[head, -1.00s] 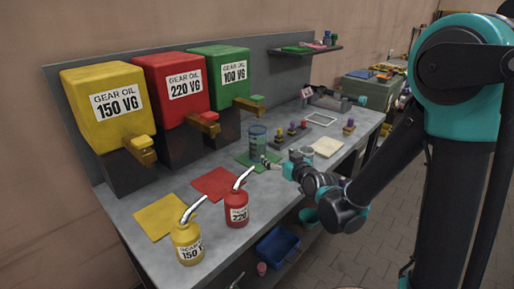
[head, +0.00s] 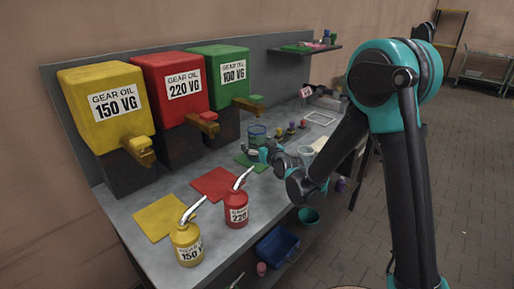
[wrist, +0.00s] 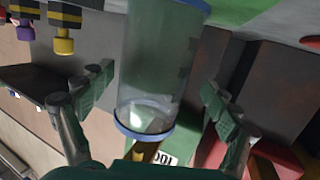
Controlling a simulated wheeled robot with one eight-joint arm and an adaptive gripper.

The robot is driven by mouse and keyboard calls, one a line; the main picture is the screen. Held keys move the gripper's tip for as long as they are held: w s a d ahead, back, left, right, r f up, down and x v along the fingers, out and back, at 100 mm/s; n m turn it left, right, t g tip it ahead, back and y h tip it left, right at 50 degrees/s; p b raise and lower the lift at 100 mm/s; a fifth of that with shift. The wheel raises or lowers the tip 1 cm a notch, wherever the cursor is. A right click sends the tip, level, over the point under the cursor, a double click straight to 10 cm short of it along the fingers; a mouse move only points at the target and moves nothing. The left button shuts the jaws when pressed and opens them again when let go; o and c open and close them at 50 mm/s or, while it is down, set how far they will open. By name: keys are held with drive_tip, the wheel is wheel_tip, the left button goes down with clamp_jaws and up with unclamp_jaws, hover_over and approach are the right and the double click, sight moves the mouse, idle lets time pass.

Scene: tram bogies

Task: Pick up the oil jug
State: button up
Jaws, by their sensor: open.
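The oil jug (head: 257,131) is a clear, bluish cylinder with a blue rim, standing on the bench near the green mat (head: 250,162). My gripper (head: 262,151) is in front of its lower part and hides it in the head view. In the wrist view the jug (wrist: 160,65) fills the middle, between the two spread green fingers of my gripper (wrist: 158,98). A gap shows on each side of it, so the fingers look apart from its wall. How deep the jug sits between them I cannot tell.
Yellow (head: 104,105), red (head: 172,90) and green (head: 221,78) gear oil tanks with spouts stand along the back. Yellow (head: 187,243) and red (head: 236,208) oil cans stand at the front left. Small coloured-top pieces (head: 291,128) stand right of the jug.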

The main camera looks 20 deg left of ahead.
drive_tip(key=shift+w+d+x, duration=0.15)
drive_tip(key=shift+x, duration=1.2)
drive_tip(key=shift+w+d+x, duration=0.1)
drive_tip(key=shift+w+x, duration=0.05)
drive_tip(key=shift+x, duration=1.15)
drive_tip(key=shift+r, duration=0.2)
drive_tip(key=shift+c, duration=0.3)
drive_tip(key=c, duration=1.5)
drive_tip(key=shift+r, duration=0.2)
